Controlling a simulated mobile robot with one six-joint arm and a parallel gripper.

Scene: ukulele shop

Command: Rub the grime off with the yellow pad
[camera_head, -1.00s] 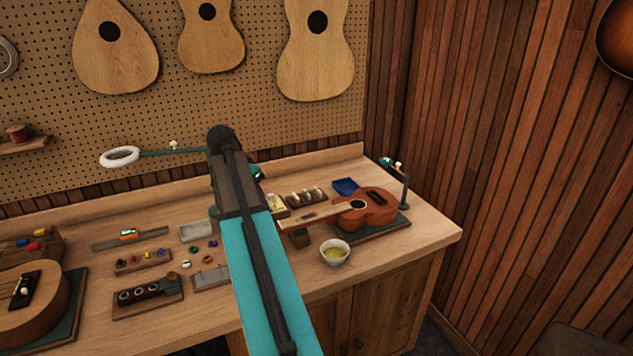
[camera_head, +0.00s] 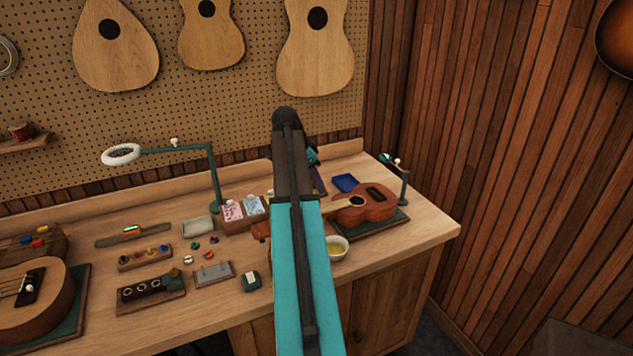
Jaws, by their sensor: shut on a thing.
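My arm reaches up across the middle of the picture, and its end leans over the back of the bench. My gripper's jaws are hidden behind the arm. I cannot see the yellow pad; it may be hidden there too. A guitar-like body (camera_head: 40,307) lies on another mat at the far left. I cannot make out grime on either.
A bowl of yellowish liquid (camera_head: 338,248) stands just right of my arm. A blue tray or cloth (camera_head: 345,183) lies behind the ukulele. A packet box (camera_head: 240,222), a ring-headed lamp (camera_head: 121,154) and a small lamp (camera_head: 404,185) stand nearby. The front right bench is clear.

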